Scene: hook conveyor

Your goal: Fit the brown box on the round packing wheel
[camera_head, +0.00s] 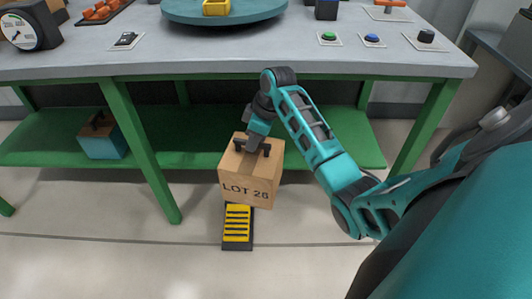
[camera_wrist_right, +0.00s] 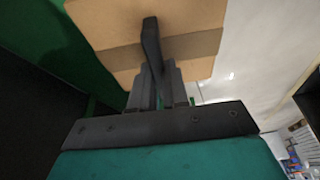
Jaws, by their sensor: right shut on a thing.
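The brown box (camera_head: 236,190) with "LOT 28" on its front hangs in front of the green bench's lower shelf, below the tabletop. My right gripper (camera_head: 253,147) is above the box and shut on its dark top handle. The wrist view shows the box (camera_wrist_right: 115,20) and the handle (camera_wrist_right: 151,42) between the fingers. The round packing wheel (camera_head: 264,16) is a teal disc on the bench top at the back, cut off by the upper edge. A yellow block (camera_head: 216,7) is on it. My left gripper is not in view.
A yellow-ridged pedal (camera_head: 238,223) is on the floor under the box. The grey bench top (camera_head: 200,62) overhangs above and behind it. Buttons (camera_head: 328,37) and a gauge (camera_head: 28,26) stand on top. A teal case (camera_head: 102,138) is on the lower shelf.

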